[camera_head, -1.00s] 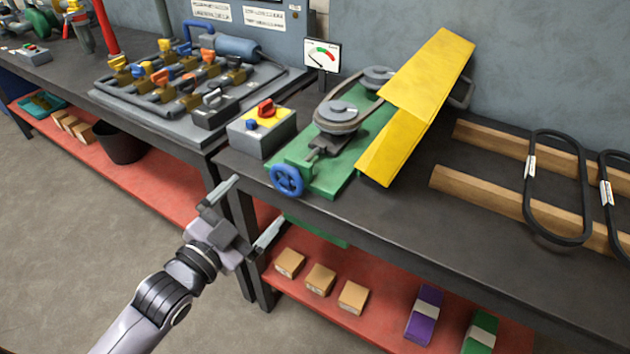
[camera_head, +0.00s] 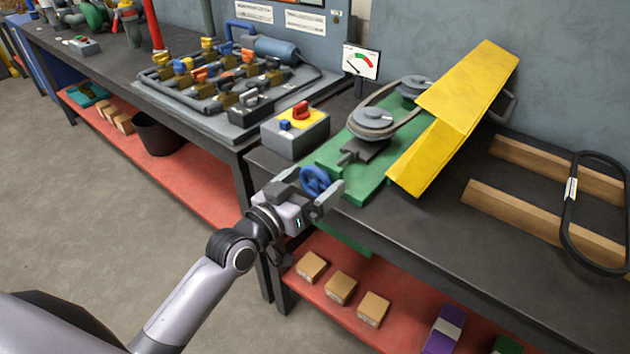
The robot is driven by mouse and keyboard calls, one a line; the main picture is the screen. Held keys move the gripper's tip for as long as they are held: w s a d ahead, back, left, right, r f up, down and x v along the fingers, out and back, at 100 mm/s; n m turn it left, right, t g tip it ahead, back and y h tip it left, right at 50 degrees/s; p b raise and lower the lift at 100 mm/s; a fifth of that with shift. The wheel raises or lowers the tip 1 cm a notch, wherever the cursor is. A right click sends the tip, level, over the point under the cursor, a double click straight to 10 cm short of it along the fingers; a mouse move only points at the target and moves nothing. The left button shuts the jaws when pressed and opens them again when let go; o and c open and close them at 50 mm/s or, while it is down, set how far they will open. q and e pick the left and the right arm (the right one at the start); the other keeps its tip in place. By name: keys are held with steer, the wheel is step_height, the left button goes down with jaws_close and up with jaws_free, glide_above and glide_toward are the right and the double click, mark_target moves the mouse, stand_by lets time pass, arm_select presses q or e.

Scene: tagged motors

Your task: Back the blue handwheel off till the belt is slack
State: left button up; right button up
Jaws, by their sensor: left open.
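The blue handwheel (camera_head: 315,181) is at the front end of the green base (camera_head: 355,186), at the bench edge. My left gripper (camera_head: 318,188) is open at the handwheel, with a finger on either side of it in the picture. I cannot tell whether the fingers touch the rim. The belt (camera_head: 366,106) runs around two grey pulleys, the nearer one (camera_head: 372,118) and the farther one (camera_head: 415,86). The raised yellow guard (camera_head: 455,120) covers part of the base's right side. My right gripper is not in view.
A grey switch box (camera_head: 295,138) with a red knob stands left of the base. A dial gauge (camera_head: 360,62) stands behind. The bench front (camera_head: 420,225) right of the base is clear.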

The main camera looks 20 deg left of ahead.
arm_select(q)
steer(key=shift+w+d, duration=0.2)
steer(key=shift+w, duration=0.25)
steer(key=c, duration=0.8)
steer(key=shift+r+n+p, duration=0.2)
steer(key=shift+n+p, duration=0.3)
steer(key=shift+p, duration=0.2)
steer(key=shift+c, duration=0.2)
steer(key=shift+f+n+p, duration=0.1)
steer(key=shift+n+p, duration=0.45)
steer(key=shift+n, duration=0.35)
steer(key=shift+f+n, duration=0.15)
steer(key=shift+n, duration=0.15)
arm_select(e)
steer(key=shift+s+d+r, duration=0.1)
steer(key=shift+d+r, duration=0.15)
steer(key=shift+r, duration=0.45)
arm_select(q)
steer(key=o, duration=0.8)
steer(key=shift+o, duration=0.2)
steer(key=shift+s+a, duration=0.1)
